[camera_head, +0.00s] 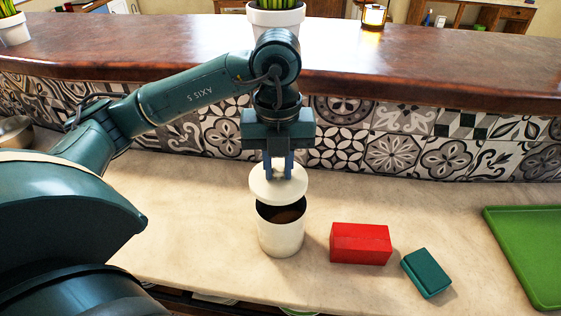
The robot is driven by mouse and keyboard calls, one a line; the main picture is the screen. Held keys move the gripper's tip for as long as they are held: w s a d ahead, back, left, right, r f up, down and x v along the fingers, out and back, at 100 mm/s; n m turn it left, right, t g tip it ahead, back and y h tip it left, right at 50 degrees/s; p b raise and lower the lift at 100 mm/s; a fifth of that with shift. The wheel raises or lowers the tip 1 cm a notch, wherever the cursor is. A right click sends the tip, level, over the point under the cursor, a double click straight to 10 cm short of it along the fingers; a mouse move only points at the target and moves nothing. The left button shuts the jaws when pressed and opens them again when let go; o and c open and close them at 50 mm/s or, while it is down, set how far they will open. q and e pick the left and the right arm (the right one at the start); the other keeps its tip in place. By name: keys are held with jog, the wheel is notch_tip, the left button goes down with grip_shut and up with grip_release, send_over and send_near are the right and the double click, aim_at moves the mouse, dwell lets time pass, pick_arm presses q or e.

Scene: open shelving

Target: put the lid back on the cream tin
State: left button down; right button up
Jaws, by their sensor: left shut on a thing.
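The cream tin (281,237) stands upright and open on the pale counter, with dark brown contents showing inside. My left gripper (279,169) points down above it and is shut on the knob of the round cream lid (278,188). The lid is above the tin's mouth, roughly level and a little toward the back. The dark opening shows below the lid's front edge, so the lid is not seated on the rim. The lid covers the back part of the mouth from view. My right gripper is not in view.
A red box (361,244) and a smaller teal block (427,273) lie to the right of the tin. A green tray (534,258) lies at the far right. A patterned tile wall and raised wooden ledge (400,72) run behind. A metal bowl (16,131) sits far left.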

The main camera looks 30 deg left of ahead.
aim_at(281, 178)
pick_arm(q)
jog(key=shift+w+d+r, duration=0.1)
jog(key=shift+d+r, duration=0.1)
jog(key=shift+d, duration=0.1)
jog(key=shift+f+b, duration=0.4)
jog(key=shift+f, duration=0.15)
jog(key=shift+a+f+b, duration=0.1)
jog(key=shift+f+b, duration=0.45)
jog(key=shift+f, duration=0.25)
notch_tip(281, 178, down, 3)
jog(key=shift+r+b, duration=0.2)
jog(key=shift+b, duration=0.8)
jog(key=shift+f, duration=0.25)
jog(key=shift+f+b, duration=0.3)
jog(key=shift+b, duration=0.2)
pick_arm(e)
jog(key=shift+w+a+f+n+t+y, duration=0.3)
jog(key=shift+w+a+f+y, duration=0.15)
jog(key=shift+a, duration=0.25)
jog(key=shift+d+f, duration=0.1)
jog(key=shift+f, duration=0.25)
